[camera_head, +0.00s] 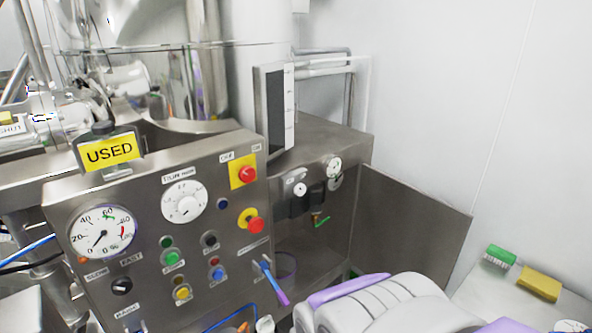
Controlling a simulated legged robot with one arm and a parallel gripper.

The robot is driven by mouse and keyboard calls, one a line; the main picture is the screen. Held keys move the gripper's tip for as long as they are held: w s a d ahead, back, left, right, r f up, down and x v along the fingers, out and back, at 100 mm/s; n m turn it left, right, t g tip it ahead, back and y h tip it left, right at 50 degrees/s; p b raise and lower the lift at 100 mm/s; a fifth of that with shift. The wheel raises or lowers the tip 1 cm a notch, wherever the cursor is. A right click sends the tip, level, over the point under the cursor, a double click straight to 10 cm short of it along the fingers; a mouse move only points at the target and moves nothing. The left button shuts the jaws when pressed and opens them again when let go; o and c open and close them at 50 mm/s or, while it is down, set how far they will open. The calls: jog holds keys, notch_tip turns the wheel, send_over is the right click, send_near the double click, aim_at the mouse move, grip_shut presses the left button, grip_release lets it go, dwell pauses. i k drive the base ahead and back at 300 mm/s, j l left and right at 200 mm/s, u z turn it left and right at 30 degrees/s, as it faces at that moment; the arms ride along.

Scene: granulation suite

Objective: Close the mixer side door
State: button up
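The mixer side door (412,222) is a flat, dull metal panel at the right of the mixer. It stands open, swung out to the right from the edge of the cabinet. The open compartment (308,238) to its left shows small gauges, dark fittings and a green-handled valve. The door's lower part is hidden behind a white and purple part of my own body at the bottom. I cannot make out my gripper or its fingertips in this view.
The mixer's control panel (225,235) stands at the left, with dials, buttons and a blue-purple lever (273,283) sticking out. A white surface (478,290) at the lower right holds a green item (500,256) and a yellow item (540,284). A pale wall rises behind the door.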

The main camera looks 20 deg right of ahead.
aim_at(400, 228)
jog(key=l+z, duration=0.1)
jog(key=z, duration=1.5)
jog(key=i+z, duration=0.45)
jog(key=i, duration=0.75)
